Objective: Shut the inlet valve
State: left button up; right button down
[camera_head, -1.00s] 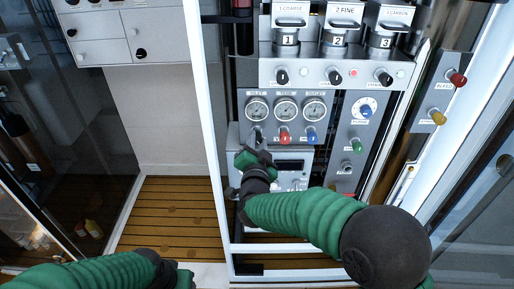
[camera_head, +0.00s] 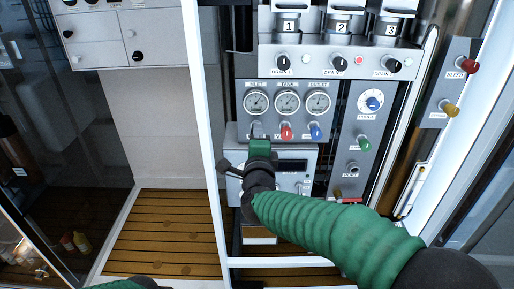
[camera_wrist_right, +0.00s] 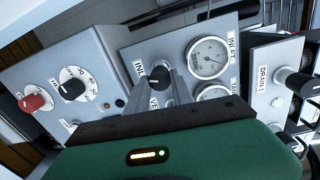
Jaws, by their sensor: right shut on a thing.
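The inlet valve (camera_wrist_right: 160,76) is a dark knob beside the INLET gauge (camera_wrist_right: 207,57) in the right wrist view. In the head view it sits below the leftmost gauge (camera_head: 256,103), mostly hidden by my right gripper (camera_head: 258,134). The gripper's grey fingers (camera_wrist_right: 174,86) are shut on the knob, one finger covering part of it. My left gripper is out of the head view; only a bit of its arm shows at the bottom left edge.
Close to the right are a red knob (camera_head: 286,132) and a blue knob (camera_head: 316,132). Drain knobs (camera_head: 340,64) line the ledge above. A white frame post (camera_head: 200,110) stands left of the panel.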

jog(key=shift+a+f+m+t+b, duration=0.15)
jog(key=shift+m+b, duration=4.75)
jog(key=shift+m, duration=0.45)
jog(key=shift+a+f+m+t+b, duration=0.1)
jog(key=shift+f+m+t+b, duration=0.1)
jog(key=shift+m+b, duration=4.9)
jog(key=shift+a+f+m+t+b, duration=0.1)
jog(key=shift+a+m+t+b, duration=0.05)
jog(key=shift+m+b, duration=4.95)
jog(key=shift+m+p, duration=0.4)
jog(key=shift+m, duration=0.25)
jog(key=c, duration=1.1)
grip_release()
jog(key=shift+w+d, duration=0.1)
jog(key=shift+r, duration=0.2)
